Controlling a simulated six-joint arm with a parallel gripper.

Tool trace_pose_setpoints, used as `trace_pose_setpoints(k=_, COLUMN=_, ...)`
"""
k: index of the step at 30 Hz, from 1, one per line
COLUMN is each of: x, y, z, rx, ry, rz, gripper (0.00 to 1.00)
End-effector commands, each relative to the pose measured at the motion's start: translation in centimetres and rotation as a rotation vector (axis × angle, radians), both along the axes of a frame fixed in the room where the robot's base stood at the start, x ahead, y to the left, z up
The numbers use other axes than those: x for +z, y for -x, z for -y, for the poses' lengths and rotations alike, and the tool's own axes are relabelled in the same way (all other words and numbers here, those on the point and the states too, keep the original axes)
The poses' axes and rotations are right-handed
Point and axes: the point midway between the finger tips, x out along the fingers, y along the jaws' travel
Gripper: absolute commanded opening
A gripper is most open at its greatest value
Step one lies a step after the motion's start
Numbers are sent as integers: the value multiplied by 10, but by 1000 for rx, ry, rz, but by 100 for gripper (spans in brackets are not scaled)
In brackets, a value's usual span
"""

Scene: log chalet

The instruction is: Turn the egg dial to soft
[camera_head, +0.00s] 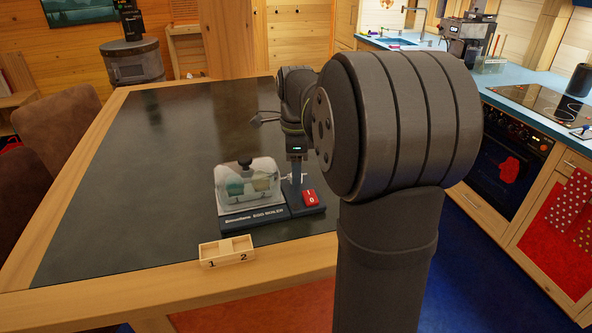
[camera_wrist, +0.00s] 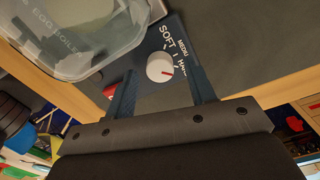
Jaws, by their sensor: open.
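The egg boiler (camera_head: 262,216), with a clear lid and dark base, stands on the dark table top. In the wrist view its white egg dial (camera_wrist: 160,67) shows with a red mark pointing right, toward the partly hidden "HA…" label. The "SOFT" label (camera_wrist: 168,37) is printed above the dial, with "MEDIU…" beside it. My gripper (camera_wrist: 162,65) is open, one finger on each side of the dial in the picture; I cannot tell whether either touches it. In the head view my gripper (camera_head: 297,172) is over the boiler's right end, and the dial is hard to make out.
The clear lid (camera_head: 248,180) with its black knob is close left of my gripper. A red switch (camera_head: 310,198) sits on the base beside it. A small wooden holder (camera_head: 227,261) marked 1 and 2 stands at the front edge. The table's left side is clear.

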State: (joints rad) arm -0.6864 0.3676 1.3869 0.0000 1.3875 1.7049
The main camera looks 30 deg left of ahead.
Motion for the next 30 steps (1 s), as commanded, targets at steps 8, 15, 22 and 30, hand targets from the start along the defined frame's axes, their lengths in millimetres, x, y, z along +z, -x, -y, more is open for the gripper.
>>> trace_pose_setpoints(k=8, x=-8, y=0, z=0, rx=0, ry=0, rz=0, gripper=50)
trace_pose_setpoints(k=15, x=-8, y=0, z=0, rx=0, ry=0, rz=0, gripper=28)
trace_pose_setpoints(k=22, x=-8, y=0, z=0, rx=1, ry=0, rz=0, gripper=5)
trace_pose_setpoints(k=30, x=-7, y=0, z=0, rx=59, ry=-1, rz=1, gripper=5)
